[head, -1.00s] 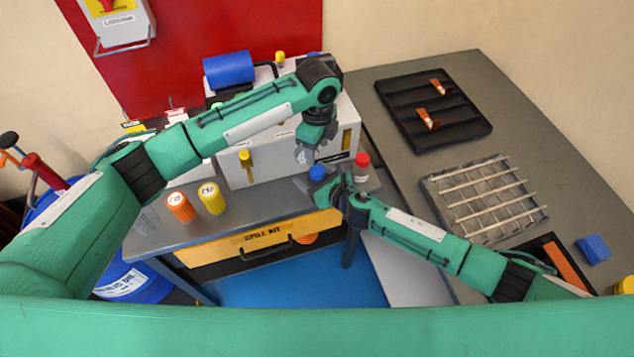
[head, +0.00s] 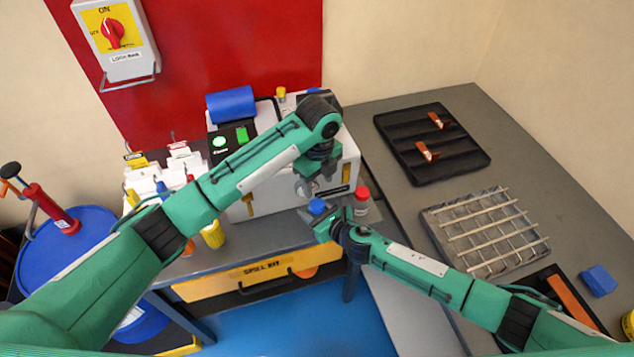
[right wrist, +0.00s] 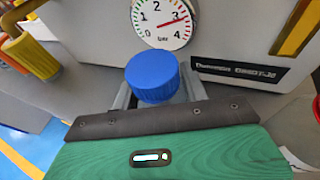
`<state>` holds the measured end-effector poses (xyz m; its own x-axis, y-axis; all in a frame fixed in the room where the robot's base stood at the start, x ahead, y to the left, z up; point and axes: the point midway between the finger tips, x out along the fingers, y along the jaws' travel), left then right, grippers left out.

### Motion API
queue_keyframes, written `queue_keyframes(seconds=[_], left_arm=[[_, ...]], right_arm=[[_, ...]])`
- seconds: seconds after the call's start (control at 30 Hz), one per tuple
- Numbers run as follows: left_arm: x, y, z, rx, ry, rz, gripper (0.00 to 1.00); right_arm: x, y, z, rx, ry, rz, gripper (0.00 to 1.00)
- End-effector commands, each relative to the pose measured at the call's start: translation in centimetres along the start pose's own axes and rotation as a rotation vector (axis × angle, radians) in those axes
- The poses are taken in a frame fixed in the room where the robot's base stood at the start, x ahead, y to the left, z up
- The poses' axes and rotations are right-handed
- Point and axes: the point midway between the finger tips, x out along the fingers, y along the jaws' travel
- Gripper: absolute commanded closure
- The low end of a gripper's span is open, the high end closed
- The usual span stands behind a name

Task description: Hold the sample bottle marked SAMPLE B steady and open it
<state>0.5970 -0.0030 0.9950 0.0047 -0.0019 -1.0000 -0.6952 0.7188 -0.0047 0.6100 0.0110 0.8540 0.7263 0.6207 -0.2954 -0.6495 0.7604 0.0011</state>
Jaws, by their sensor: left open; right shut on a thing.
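A bottle with a ribbed blue cap (head: 317,206) stands on the grey bench in front of the white machine. The cap also shows in the right wrist view (right wrist: 152,75). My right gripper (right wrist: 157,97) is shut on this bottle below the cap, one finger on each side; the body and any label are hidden. My left gripper (head: 303,188) is open and empty, pointing down just above and slightly left of the blue cap, apart from it. A red-capped bottle (head: 362,205) stands just right of it. I cannot read which bottle is SAMPLE B.
The white machine (head: 240,208) with a dial gauge (right wrist: 160,18) stands close behind the bottle. A yellow container (head: 213,235) and an orange one (head: 187,249) stand at left, partly behind my left arm. A black tray (head: 400,170) and wire rack (head: 465,250) lie right.

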Motion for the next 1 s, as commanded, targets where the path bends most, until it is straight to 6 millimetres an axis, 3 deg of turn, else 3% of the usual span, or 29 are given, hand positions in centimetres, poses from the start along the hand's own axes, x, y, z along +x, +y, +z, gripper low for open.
queue_keyframes(seconds=[0.27, 0.7, 1.0], left_arm=[[1.3, 0.2, 0.2, 0.062, 0.004, 0.007, 0.48], [7.4, 0.3, 0.1, 0.062, 0.003, 0.007, 0.48], [8.2, 0.2, 0.2, 0.062, 0.002, 0.005, 0.48]], right_arm=[[0.0, 0.0, 0.0, 0.0, 0.0, 0.0, 1.0], [0.0, 0.0, 0.0, 0.0, 0.0, 0.0, 1.0], [0.0, 0.0, 0.0, 0.0, 0.0, 0.0, 1.0]])
